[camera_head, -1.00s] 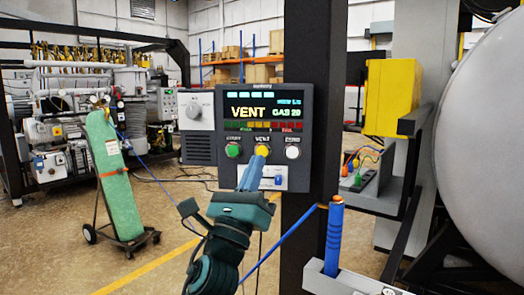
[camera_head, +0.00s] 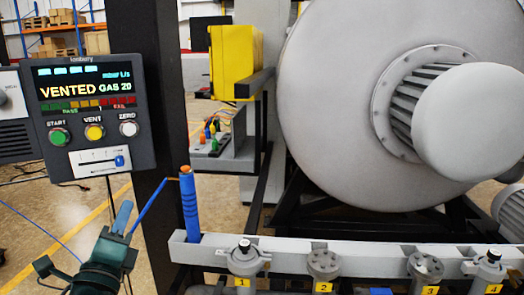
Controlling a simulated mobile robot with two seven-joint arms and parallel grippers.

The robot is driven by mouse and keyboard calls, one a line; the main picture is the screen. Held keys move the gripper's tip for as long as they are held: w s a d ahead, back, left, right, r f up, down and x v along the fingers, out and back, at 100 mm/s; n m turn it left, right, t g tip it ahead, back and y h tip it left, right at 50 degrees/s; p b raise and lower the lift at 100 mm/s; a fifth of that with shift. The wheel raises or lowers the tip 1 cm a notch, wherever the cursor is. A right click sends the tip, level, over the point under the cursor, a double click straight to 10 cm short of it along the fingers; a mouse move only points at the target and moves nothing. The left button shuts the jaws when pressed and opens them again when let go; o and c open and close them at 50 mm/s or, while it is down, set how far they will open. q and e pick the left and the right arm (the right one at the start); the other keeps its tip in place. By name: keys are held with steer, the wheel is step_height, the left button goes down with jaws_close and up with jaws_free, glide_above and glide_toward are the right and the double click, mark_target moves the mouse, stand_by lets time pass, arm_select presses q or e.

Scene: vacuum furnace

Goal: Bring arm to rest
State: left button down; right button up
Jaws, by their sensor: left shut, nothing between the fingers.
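My left gripper (camera_head: 122,217) is at the lower left of the head view, its teal wrist running off the bottom edge. Its fingers are shut and empty, pointing up. It is below the control panel (camera_head: 148,110) and apart from it in the picture. The panel's display (camera_head: 85,87) reads "VENTED GAS 20". Below it are a green START button (camera_head: 58,136), a yellow VENT button (camera_head: 95,132) and a white ZERO button (camera_head: 129,129). A blue slider knob (camera_head: 119,161) sits under them. My right gripper is not in view.
A blue wand (camera_head: 190,208) stands in a grey rail (camera_head: 212,249) right of my gripper. Numbered valves, including valve 1 (camera_head: 245,260), line the rail. A dark post (camera_head: 165,210) stands behind. The large grey vessel (camera_head: 330,110) fills the right. Floor shows at left.

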arm_select(q)
steer(key=s+d+f+n+g+h+p, duration=0.1)
steer(key=d+f+n+g, duration=0.1)
steer(key=f+n, duration=0.35)
steer(key=s+d+f+n+g+h, duration=0.1)
steer(key=s+d+f+n+g, duration=0.1)
steer(key=f, duration=0.6)
steer(key=s+d+f+n+g+h+p, duration=0.1)
steer(key=s+d+f+n+g, duration=0.3)
steer(key=s+f+n, duration=0.2)
steer(key=s+d+f+n+g+h+p, duration=0.1)
steer(key=s+d+f+n+g, duration=0.2)
steer(key=s+f+n, duration=0.4)
steer(key=s+d+f, duration=0.1)
steer(key=s+f, duration=0.3)
steer(key=f, duration=0.1)
steer(key=shift+d+f+g+h+p, duration=0.3)
steer(key=shift+d+f+g, duration=0.05)
steer(key=shift+g, duration=0.05)
steer(key=shift+w+d+n, duration=0.1)
steer(key=shift+w+n, duration=0.05)
steer(key=shift+n, duration=0.1)
